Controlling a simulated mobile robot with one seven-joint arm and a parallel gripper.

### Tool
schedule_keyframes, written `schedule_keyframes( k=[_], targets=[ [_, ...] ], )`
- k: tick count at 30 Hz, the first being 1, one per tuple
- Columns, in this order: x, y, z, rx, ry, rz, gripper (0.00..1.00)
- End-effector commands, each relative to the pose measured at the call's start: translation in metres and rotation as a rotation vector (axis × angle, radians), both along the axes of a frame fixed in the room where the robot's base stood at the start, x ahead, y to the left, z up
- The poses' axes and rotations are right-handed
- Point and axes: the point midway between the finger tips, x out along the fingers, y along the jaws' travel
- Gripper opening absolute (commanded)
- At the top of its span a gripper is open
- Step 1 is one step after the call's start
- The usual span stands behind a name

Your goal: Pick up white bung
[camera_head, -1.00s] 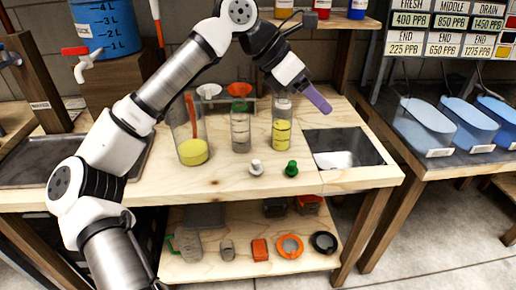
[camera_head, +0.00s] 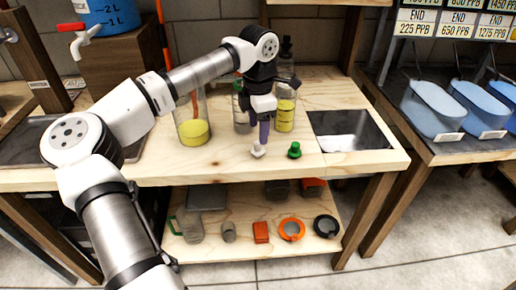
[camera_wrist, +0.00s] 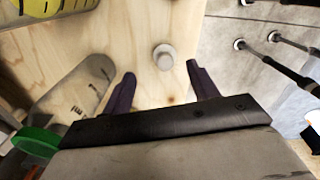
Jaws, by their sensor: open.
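The white bung (camera_head: 258,151) stands on the wooden workbench near its front edge. My gripper (camera_head: 264,135) points down just above the white bung, its purple fingers close over it in the head view. In the wrist view the white bung (camera_wrist: 164,56) lies between and beyond the two parted purple fingertips (camera_wrist: 160,75). The gripper is open and holds nothing. Whether a finger touches the bung cannot be told.
A green bung (camera_head: 294,150) stands just right of the white one. Behind are a beaker of yellow liquid (camera_head: 195,132) and glass cylinders, one with yellow liquid (camera_head: 286,115). A dark tray (camera_head: 345,131) lies to the right. Several items are on the lower shelf (camera_head: 205,250).

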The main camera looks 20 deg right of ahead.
Motion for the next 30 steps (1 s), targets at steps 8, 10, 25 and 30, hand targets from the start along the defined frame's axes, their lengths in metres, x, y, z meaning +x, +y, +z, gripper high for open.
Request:
schedule_keyframes(
  k=[8, 10, 25, 30],
  targets=[
    [-0.007, 0.005, -0.024, 0.0, 0.004, 0.001, 0.59],
    [-0.009, 0.006, -0.035, -0.002, 0.003, 0.0, 0.59],
    [-0.008, 0.005, -0.053, -0.001, 0.0, 0.0, 0.4],
    [-0.008, 0.005, -0.053, -0.001, 0.0, 0.0, 0.17]
  ],
)
